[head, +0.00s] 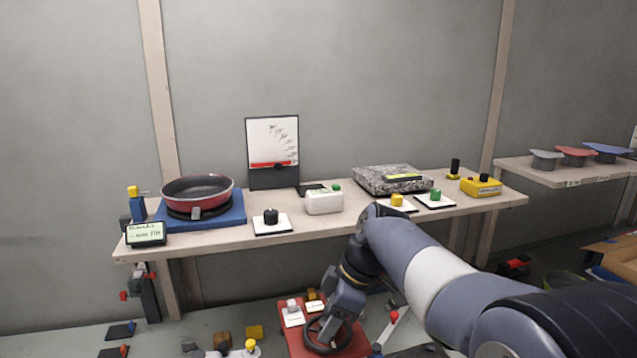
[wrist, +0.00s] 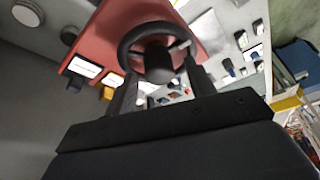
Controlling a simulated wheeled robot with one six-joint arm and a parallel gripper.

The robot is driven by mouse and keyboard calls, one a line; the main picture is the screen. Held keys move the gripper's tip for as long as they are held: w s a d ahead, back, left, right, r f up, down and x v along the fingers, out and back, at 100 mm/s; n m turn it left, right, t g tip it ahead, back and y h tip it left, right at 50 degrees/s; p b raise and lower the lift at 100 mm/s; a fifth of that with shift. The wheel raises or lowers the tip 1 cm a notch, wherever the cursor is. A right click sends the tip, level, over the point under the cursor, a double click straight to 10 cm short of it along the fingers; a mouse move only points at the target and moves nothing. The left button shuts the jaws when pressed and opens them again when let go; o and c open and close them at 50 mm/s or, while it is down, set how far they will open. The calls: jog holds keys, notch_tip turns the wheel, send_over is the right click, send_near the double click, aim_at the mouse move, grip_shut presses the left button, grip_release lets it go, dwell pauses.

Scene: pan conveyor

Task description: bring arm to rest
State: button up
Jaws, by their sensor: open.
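My arm reaches in from the lower right in the head view and bends down in front of the table. My gripper (wrist: 155,95) shows in the wrist view with its two dark fingers apart and nothing clearly held between them. A black handwheel (wrist: 150,50) on a red box (wrist: 95,35) lies just beyond the fingers. In the head view the handwheel (head: 327,334) and red box (head: 295,345) are low in front of the table, beside the end of my arm. The fingertips are hidden there, and I cannot tell whether they touch the wheel.
Several small objects lie low in front.

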jog(key=m+t, duration=0.1)
jog(key=m, duration=0.1)
jog(key=m+t+h, duration=0.1)
jog(key=m, duration=0.2)
jog(key=shift+s+a+m, duration=0.1)
jog(key=shift+s+m, duration=0.05)
jog(key=shift+m, duration=0.15)
jog(key=shift+m+t+h, duration=0.3)
jog(key=shift+m+t, duration=0.1)
jog(key=shift+m, duration=0.7)
jog(key=shift+s, duration=0.1)
